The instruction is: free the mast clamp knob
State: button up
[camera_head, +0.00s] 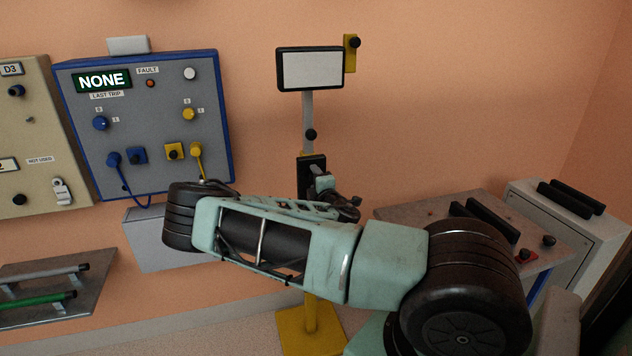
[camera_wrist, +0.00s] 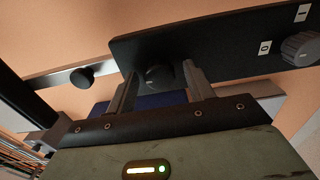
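The mast (camera_head: 308,112) is a grey upright with a black knob (camera_head: 310,134) on it, above a black plate (camera_head: 306,182). In the wrist view, a black knob (camera_wrist: 82,77) sits on the grey mast bar (camera_wrist: 52,78), left of my gripper (camera_wrist: 159,76). A second dark round knob (camera_wrist: 158,80) on the black plate (camera_wrist: 215,48) shows between my two fingers. My fingers are apart, one on each side of it; I cannot tell whether they touch it. In the head view my arm and wrist hide the lower part of the plate and the fingertips.
A dial (camera_wrist: 300,48) with small 0 and I labels sits on the plate's right end. In the head view, a screen (camera_head: 310,69) tops the mast, with a yellow bracket (camera_head: 350,62) beside it. A blue-edged panel (camera_head: 140,85) hangs left; a bench (camera_head: 400,212) stands right.

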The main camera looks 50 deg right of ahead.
jog(key=p+v, duration=0.4)
jog(key=v, duration=1.3)
jog(key=shift+a, duration=0.2)
jog(key=shift+s+f, duration=0.1)
